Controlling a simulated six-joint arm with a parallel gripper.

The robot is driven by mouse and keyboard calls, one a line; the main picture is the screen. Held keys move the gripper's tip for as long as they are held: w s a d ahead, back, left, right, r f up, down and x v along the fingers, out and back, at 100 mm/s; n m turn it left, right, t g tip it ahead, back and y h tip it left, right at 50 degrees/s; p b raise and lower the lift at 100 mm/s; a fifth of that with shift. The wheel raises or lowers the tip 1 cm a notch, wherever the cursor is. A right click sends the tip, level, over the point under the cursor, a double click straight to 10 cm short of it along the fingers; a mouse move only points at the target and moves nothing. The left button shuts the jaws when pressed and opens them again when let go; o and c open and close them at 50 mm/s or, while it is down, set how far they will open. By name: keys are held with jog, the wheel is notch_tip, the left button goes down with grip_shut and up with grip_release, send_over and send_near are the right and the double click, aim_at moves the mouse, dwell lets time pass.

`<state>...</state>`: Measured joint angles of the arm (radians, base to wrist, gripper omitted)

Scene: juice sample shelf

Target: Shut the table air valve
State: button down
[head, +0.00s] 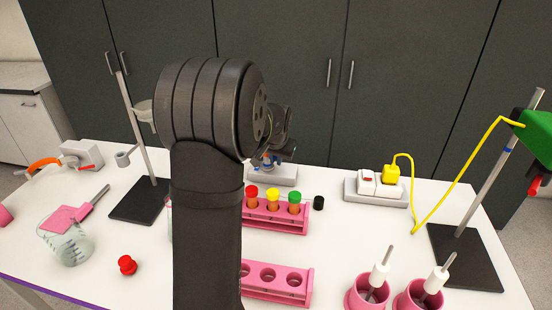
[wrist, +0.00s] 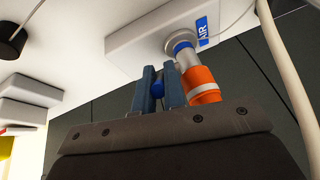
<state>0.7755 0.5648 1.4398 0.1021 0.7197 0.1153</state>
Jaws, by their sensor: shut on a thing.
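The table air valve stands at the back of the table. In the wrist view it has a pale base (wrist: 135,45) with a blue AIR label (wrist: 202,30), a silver body (wrist: 187,57) with a blue collar, and an orange hose end (wrist: 201,84). Its blue handle (wrist: 157,88) shows between the two fingers of my gripper (wrist: 159,72), which are shut on it. In the head view the valve's base (head: 287,177) shows just right of my arm. My gripper (head: 268,161) is over it there, and my arm hides much of the valve.
A pink rack (head: 277,222) with capped tubes stands in front of the valve, and a black cap (head: 319,203) lies beside it. A power strip (head: 376,190) is to the right. Another valve with a red lever and orange hose (head: 45,164) is far left. Stands rise on both sides.

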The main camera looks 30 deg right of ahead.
jog(key=shift+s+a+f+t+h, duration=0.1)
jog(key=shift+s+f+t+h, duration=0.1)
jog(key=shift+t+h, duration=0.35)
jog(key=c, duration=1.8)
grip_release()
jog(key=v, duration=1.7)
jog(key=shift+r, duration=0.25)
